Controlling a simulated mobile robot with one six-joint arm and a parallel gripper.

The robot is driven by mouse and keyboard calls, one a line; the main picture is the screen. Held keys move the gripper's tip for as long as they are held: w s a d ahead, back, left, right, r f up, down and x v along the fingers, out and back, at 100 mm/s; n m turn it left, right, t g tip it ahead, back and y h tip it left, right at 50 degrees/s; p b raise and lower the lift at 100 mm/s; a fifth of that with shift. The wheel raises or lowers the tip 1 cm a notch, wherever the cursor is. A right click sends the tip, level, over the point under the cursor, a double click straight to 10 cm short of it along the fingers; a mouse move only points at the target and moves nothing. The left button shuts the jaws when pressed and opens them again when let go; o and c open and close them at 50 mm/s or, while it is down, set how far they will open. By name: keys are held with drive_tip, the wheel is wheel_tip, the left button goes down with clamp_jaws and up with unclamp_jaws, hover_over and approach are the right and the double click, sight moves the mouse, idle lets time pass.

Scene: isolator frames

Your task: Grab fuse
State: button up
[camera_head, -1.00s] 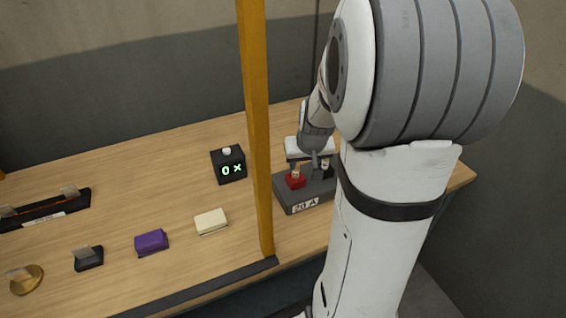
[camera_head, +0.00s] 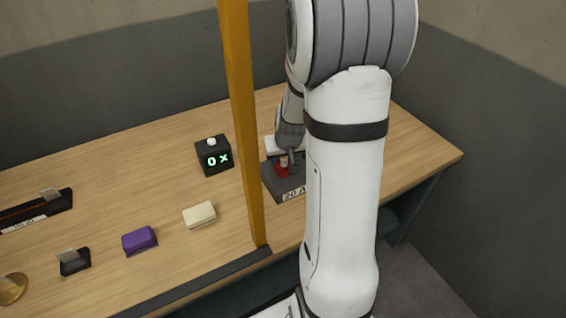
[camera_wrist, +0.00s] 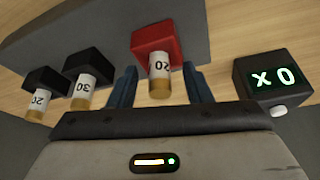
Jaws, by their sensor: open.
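A fuse marked 20 (camera_wrist: 159,73), white with brass end, sits in a red holder (camera_wrist: 153,40) in the wrist view. My gripper (camera_wrist: 161,84) is open, with one blue finger on each side of this fuse; I cannot tell whether they touch it. Two more fuses sit in black holders to the left: one marked 30 (camera_wrist: 82,90) and one (camera_wrist: 39,103) whose label is partly cut by the view. In the head view the red holder (camera_head: 281,170) is on a grey block (camera_head: 270,184) labelled 20 A, partly hidden by my arm.
A cream block (camera_head: 200,215), a purple block (camera_head: 139,240) and a black card holder (camera_head: 74,262) lie on the wooden table.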

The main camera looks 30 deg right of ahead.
clamp_jaws()
idle(0.3)
drive_tip(key=shift+r, duration=0.1)
